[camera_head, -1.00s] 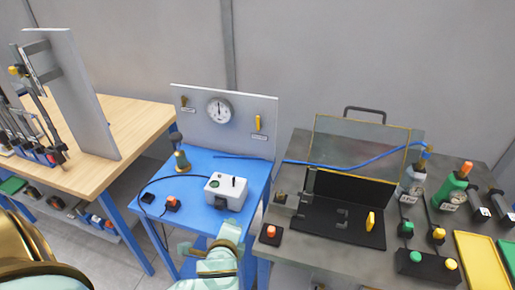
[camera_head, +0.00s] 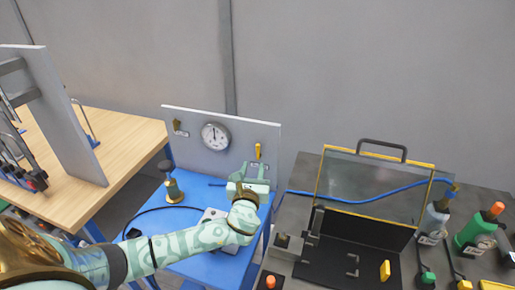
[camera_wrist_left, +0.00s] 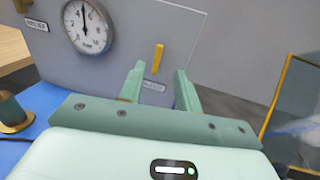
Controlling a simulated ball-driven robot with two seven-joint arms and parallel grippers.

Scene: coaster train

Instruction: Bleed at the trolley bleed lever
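A grey upright panel (camera_head: 195,145) at the back of the blue trolley (camera_head: 205,191) carries two small levers. The yellow lever (camera_head: 258,151) is on its right side and stands upright above a small label. The darker lever (camera_head: 177,125) is on the left side above another label; I cannot read either label. My left gripper (camera_head: 259,170) is open and empty, just in front of and below the yellow lever. In the left wrist view, the yellow lever (camera_wrist_left: 157,58) appears between the open fingertips (camera_wrist_left: 159,70), apart from them. My right gripper is out of view.
A round gauge (camera_head: 215,136) sits between the levers, its needle pointing up. A brass-based knob handle (camera_head: 173,184) stands on the trolley's left. My arm partly hides a pale box (camera_head: 212,214). Right is a bench with a yellow-framed clear guard (camera_head: 370,188).

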